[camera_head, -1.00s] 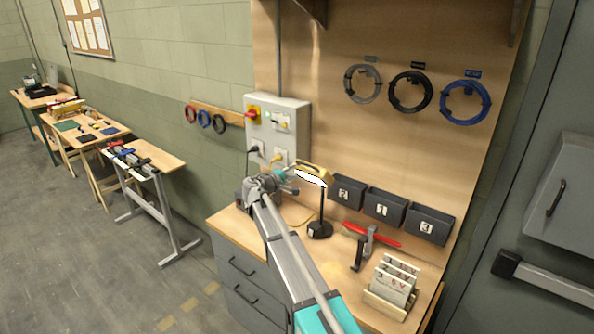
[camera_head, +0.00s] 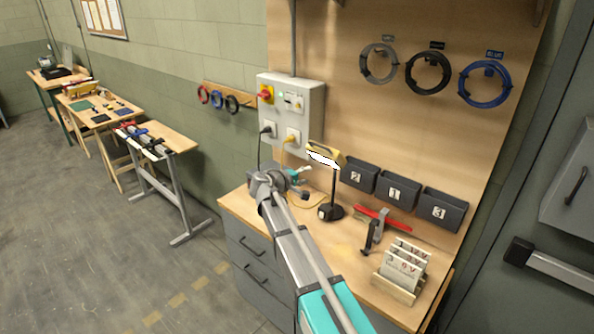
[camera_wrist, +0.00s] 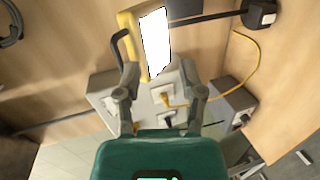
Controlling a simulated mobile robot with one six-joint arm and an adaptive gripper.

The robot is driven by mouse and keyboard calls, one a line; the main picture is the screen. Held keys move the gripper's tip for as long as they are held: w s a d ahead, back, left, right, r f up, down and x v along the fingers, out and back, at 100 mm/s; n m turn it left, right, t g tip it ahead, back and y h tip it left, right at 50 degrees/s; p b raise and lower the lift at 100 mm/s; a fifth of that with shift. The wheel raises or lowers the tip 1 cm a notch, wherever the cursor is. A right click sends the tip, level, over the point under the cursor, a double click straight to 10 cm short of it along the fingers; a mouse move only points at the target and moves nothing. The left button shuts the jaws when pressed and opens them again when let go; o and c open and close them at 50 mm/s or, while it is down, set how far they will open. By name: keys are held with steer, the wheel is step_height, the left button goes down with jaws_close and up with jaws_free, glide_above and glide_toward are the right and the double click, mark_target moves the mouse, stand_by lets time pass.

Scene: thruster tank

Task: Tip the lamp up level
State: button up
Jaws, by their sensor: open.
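The lamp has a yellow head (camera_head: 328,151) with a glowing white panel, a thin black post and a round black base (camera_head: 331,212) on the bench. In the head view its head slopes down to the right. My gripper (camera_head: 302,176) is to the left of the post and below the lamp head. In the wrist view my gripper (camera_wrist: 159,68) is open, its two fingers spread with nothing held. The lamp head (camera_wrist: 131,36) shows beyond the fingertips, toward the left one, with a black handle-like bar on its left side. Contact cannot be told.
A grey switch box (camera_head: 291,108) with plugs and a yellow cable is on the wall behind. Numbered black bins (camera_head: 398,190) line the board.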

steer(key=s+d+f+m+g+y+b, duration=0.1)
steer(key=s+d+f+g+b, duration=0.1)
steer(key=s+d+f, duration=0.1)
steer(key=s+d+f+m+g+y+b, duration=0.1)
steer(key=s+d+f+m+g+b, duration=0.1)
steer(key=s+f, duration=0.3)
step_height(320, 180, down, 3)
steer(key=shift+s+d+r, duration=0.15)
steer(key=shift+s+d, duration=0.05)
steer(key=shift+d, duration=0.65)
steer(key=shift+c, duration=0.2)
